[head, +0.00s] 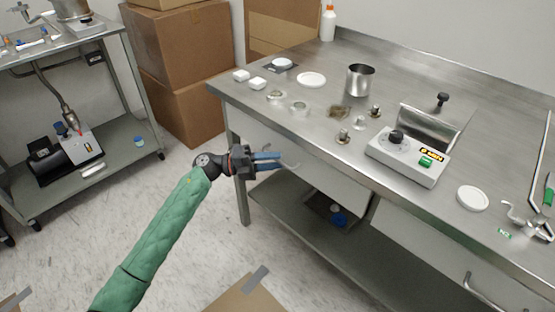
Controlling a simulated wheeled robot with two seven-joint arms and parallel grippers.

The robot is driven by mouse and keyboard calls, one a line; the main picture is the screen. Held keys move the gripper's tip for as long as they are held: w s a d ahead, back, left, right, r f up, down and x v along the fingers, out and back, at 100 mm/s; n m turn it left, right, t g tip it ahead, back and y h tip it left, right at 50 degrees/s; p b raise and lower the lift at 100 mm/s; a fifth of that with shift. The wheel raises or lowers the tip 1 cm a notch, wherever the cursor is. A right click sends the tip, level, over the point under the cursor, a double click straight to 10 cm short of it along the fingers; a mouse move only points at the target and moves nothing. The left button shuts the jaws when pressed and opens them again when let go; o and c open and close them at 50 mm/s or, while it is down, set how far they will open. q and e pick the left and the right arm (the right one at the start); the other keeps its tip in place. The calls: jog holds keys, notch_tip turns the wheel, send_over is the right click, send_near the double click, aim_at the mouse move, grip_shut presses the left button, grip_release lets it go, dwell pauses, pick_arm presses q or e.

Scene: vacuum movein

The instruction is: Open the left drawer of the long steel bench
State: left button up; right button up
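The long steel bench (410,100) fills the right side of the head view. Its left drawer has a pale front (335,183) just under the bench top, and I see no clear gap around it. A curved metal handle (292,162) shows on that front, partly hidden by my gripper. My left gripper (276,161), with blue fingers, is at this handle, one finger above the other. Whether the fingers are closed on the handle or only around it, I cannot tell. My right gripper is not in view.
The right drawer (425,243) has its own handle (482,292). A lower shelf (300,222) runs beneath. The bench top holds a steel cup (360,80), a balance (408,157) and small parts. Cardboard boxes (185,50) and a steel cart (110,150) stand left. Floor between is mostly clear.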

pick_arm(q)
jog(key=shift+d+r, duration=0.1)
jog(key=shift+d, duration=0.7)
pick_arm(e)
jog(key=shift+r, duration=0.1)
pick_arm(q)
jog(key=shift+c, duration=0.4)
grip_shut()
